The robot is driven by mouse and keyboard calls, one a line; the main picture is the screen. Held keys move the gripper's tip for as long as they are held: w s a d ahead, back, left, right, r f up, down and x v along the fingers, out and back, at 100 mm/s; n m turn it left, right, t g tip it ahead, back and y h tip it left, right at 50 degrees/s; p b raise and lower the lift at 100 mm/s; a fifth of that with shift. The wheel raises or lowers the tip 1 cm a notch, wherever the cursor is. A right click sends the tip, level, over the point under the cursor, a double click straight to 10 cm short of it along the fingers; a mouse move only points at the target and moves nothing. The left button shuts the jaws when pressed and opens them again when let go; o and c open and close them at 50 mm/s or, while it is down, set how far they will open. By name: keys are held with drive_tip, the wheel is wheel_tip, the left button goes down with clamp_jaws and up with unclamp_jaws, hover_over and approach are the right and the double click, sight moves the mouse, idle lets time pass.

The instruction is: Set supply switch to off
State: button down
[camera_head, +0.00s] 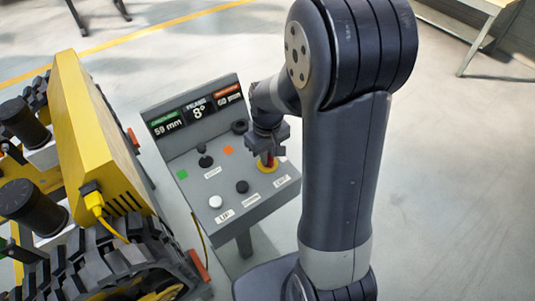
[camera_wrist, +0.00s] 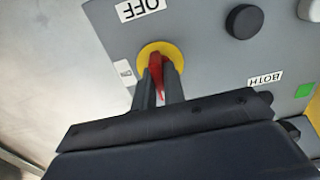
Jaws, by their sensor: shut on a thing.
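The supply switch is a red handle on a round yellow plate on the grey control panel. In the head view its yellow plate (camera_head: 266,168) shows under my gripper (camera_head: 268,154). In the wrist view the red handle (camera_wrist: 156,70) sits between the two fingers of my gripper (camera_wrist: 159,85), which is shut on it. An OFF label (camera_wrist: 140,8) lies on the panel beside the yellow plate.
The control panel (camera_head: 201,183) carries black knobs, a white button (camera_head: 215,202), and a display (camera_head: 194,111) at its back. A yellow tracked carrier (camera_head: 92,130) stands close on the left. The floor on the right is clear.

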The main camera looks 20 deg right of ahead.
drive_tip(key=c, duration=1.5)
unclamp_jaws()
wheel_tip(320, 180, up, 11)
drive_tip(key=shift+f, duration=0.1)
wheel_tip(320, 180, down, 11)
drive_tip(key=shift+r, duration=0.15)
